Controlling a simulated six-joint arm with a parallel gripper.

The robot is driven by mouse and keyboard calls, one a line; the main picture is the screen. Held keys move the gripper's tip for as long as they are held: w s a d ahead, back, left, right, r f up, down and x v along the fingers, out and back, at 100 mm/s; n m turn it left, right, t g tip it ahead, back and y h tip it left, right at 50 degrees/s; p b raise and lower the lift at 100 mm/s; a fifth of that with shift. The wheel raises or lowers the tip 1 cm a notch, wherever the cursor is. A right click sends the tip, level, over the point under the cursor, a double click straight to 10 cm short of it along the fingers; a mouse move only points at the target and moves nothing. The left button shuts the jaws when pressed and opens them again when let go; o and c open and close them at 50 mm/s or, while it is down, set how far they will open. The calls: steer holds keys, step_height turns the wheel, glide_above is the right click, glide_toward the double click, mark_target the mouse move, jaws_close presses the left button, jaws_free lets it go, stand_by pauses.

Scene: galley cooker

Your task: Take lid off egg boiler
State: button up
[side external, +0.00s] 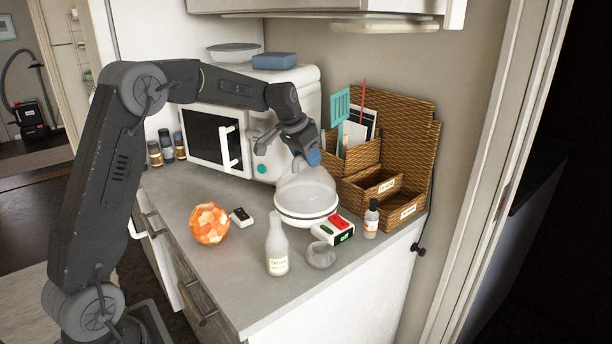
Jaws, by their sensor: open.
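The egg boiler (306,214) is a round white appliance on the grey counter. Its clear domed lid (302,189) sits on top of it. My gripper (287,160) is open at the top of the lid, with one finger to the left and a blue-tipped part at the right. The lid's knob is hidden or too small to make out, and I cannot tell whether the fingers touch the lid.
A white microwave (216,138) stands behind, left of a wicker organizer (408,150). A white bottle (277,246), a glass bowl (321,256), a red-and-green box (335,229), a small bottle (371,220) and an orange faceted ball (209,224) stand nearby.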

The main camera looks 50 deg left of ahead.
steer(key=shift+c, duration=0.3)
jaws_close()
steer(key=shift+r, duration=0.15)
